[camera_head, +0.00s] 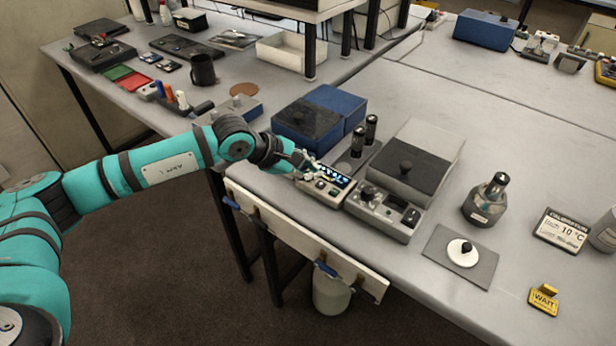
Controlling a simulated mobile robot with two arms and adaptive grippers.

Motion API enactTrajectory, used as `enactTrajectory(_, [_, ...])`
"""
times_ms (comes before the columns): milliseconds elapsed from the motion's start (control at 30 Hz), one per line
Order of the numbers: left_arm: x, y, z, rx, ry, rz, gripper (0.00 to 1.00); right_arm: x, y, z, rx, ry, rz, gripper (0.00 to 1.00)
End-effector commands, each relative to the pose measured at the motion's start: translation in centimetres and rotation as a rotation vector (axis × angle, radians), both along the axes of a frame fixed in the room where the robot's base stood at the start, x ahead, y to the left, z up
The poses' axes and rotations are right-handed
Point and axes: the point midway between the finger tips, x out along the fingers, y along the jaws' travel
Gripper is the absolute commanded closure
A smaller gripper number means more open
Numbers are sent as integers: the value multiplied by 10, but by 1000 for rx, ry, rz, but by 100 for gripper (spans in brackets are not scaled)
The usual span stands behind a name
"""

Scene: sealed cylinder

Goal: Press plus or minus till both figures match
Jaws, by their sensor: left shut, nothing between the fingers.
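A small light-coloured control box (323,187) with a lit blue display (335,176) stands at the front edge of the bench. Its figures are too small to read, and I cannot tell its plus and minus buttons apart. My left gripper (303,163) is shut and empty, its tips at the upper left of the box; I cannot tell whether they touch it. A sign (563,230) at the right reads "CALIBRATION" with "10 °C" on it. My right gripper is not in view.
A grey device with a dark knob (407,165) stands right of the box. Blue boxes (309,122) stand behind my gripper. A dark-topped vessel (487,202), a white disc on a grey plate (461,252) and a yellow WAIT sign (544,298) stand further right.

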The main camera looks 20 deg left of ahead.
Motion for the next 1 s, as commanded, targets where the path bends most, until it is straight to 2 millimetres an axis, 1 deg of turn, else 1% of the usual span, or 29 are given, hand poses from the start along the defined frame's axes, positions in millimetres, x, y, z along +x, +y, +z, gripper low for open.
enactTrajectory(467, [0,0,-5,0,1,-1,100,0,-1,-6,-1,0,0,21])
enactTrajectory(733, [0,0,-5,0,1,-1,100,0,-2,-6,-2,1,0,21])
enactTrajectory(867, [0,0,-2,0,1,-1,100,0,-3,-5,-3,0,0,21])
enactTrajectory(1000, [0,0,5,0,0,0,100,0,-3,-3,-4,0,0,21])
